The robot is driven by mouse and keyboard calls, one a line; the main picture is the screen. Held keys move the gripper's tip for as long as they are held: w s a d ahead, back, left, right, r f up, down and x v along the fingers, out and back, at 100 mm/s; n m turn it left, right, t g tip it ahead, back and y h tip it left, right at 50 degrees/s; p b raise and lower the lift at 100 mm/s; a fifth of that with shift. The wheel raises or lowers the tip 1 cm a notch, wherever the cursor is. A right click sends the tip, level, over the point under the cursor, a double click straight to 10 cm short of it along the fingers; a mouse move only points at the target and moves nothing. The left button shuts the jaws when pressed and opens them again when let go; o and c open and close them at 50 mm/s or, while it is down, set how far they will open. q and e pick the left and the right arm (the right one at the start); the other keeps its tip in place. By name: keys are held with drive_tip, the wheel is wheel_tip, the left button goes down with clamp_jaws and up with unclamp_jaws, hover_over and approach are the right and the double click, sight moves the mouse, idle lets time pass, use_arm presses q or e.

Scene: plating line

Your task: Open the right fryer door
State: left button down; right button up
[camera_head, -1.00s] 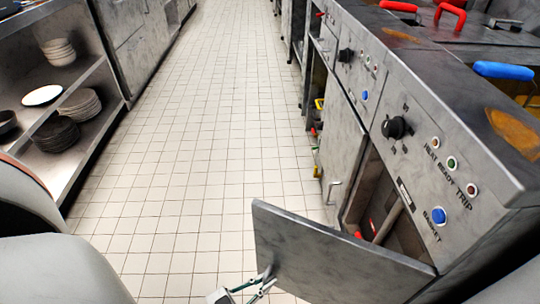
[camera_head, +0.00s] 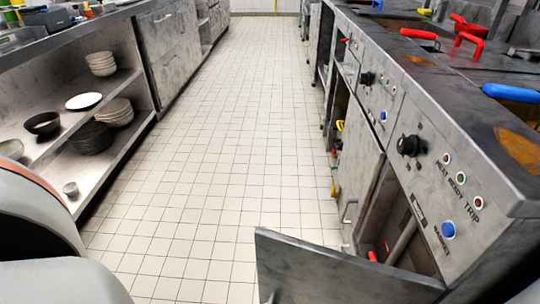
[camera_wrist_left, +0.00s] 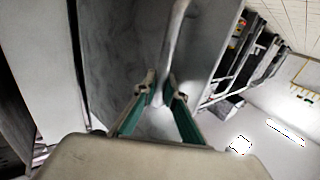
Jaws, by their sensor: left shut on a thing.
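The right fryer door (camera_head: 345,275) is a grey metal panel standing swung out from the nearest fryer cabinet, its top edge showing at the bottom of the head view. The cabinet opening (camera_head: 385,225) behind it shows a dark inside with a pipe and a red part. In the left wrist view, the door's bar handle (camera_wrist_left: 177,35) runs down between the green-sided fingers of my left gripper (camera_wrist_left: 160,88), which is shut on it. In the head view the lower door and that gripper are mostly cut off. My right gripper is not in view.
The neighbouring fryer door (camera_head: 357,165) is closed, with its own handle (camera_head: 349,210). The control panel has a black knob (camera_head: 410,146) and a blue button (camera_head: 448,229). A tiled aisle (camera_head: 230,150) is clear. Shelves at left hold plates (camera_head: 85,101) and bowls.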

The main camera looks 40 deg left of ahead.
use_arm(q)
drive_tip(key=shift+s+a+f, duration=0.1)
drive_tip(key=shift+a, duration=0.05)
drive_tip(key=c, duration=2.1)
unclamp_jaws()
drive_tip(key=v, duration=1.2)
